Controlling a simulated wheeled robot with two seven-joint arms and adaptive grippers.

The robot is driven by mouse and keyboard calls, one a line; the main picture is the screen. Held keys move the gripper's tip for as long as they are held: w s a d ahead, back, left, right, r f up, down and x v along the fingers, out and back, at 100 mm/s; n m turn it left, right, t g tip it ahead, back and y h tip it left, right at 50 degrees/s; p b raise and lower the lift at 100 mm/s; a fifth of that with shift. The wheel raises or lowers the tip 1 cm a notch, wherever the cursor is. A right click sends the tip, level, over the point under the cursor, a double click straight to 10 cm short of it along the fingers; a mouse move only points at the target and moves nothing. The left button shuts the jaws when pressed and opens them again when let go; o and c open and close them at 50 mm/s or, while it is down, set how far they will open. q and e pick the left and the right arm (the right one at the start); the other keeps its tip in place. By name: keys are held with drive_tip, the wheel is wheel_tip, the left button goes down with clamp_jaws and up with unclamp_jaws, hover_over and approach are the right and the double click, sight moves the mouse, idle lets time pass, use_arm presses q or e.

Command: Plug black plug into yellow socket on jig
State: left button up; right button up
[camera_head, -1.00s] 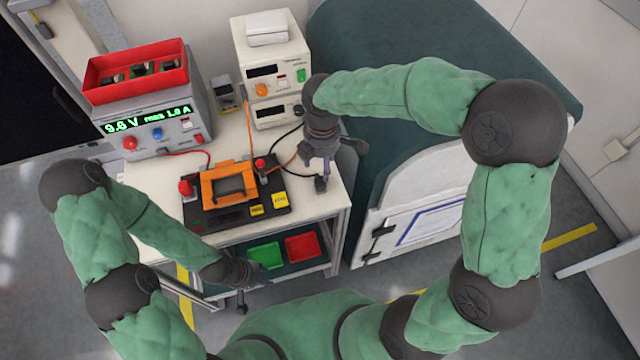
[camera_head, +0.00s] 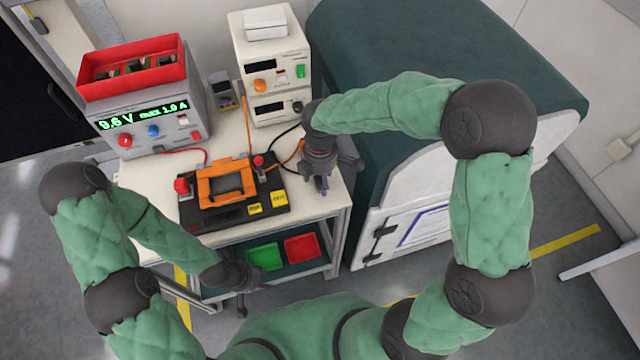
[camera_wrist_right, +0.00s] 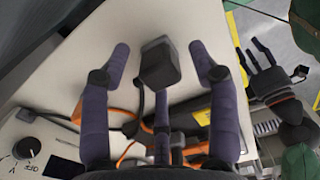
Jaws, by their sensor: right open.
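A black plug (camera_wrist_right: 160,64) shows in the right wrist view on the white bench top, with a black cable. My right gripper (camera_wrist_right: 158,50) is open, its purple fingers on either side of the plug and apart from it. In the head view this gripper (camera_head: 322,183) is over the bench's right side and hides the plug. The black jig (camera_head: 222,216) with its orange frame lies left of it. Two yellow blocks (camera_head: 279,197) are on the jig's front right; the socket opening is too small to make out. My left gripper (camera_head: 243,290) hangs before the bench; its fingers look apart in the wrist view.
A power supply (camera_head: 150,125) with a red bin on top stands at the back left. Stacked white instruments (camera_head: 268,70) stand behind the jig. Black and orange cables cross the bench near my right gripper. Green and red trays (camera_head: 302,248) sit on the shelf below. A large green-covered cabinet (camera_head: 440,60) is close on the right.

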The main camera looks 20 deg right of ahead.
drive_tip(key=shift+f, duration=0.4)
drive_tip(key=shift+r, duration=0.1)
drive_tip(key=shift+c, duration=0.3)
drive_tip(key=c, duration=1.1)
drive_tip(key=shift+o, duration=0.2)
